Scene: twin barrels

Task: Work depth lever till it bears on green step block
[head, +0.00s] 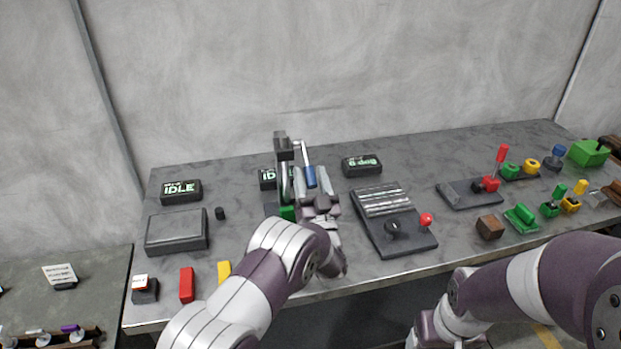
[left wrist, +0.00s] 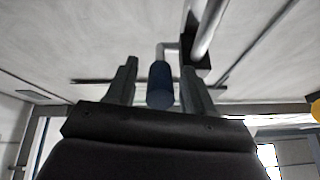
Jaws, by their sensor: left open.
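The depth lever has a blue handle (head: 309,176) on a bent silver rod, joined to a dark upright stand (head: 283,150). The green step block (head: 287,212) shows low at the stand's foot, partly hidden by my left gripper. My left gripper (head: 312,180) is open, its fingers on either side of the blue handle. In the left wrist view, the handle (left wrist: 160,85) stands between the two fingers (left wrist: 160,78), with gaps visible on both sides. Whether the lever touches the green block cannot be told. My right gripper is not seen; only my right arm shows.
A grey panel with a red-knobbed lever (head: 426,220) lies right of my left gripper. A brown cube (head: 489,227) and several green and yellow pieces stand farther right. Red (head: 187,284) and yellow (head: 224,271) blocks lie near the front edge. A flat grey box (head: 177,232) sits left.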

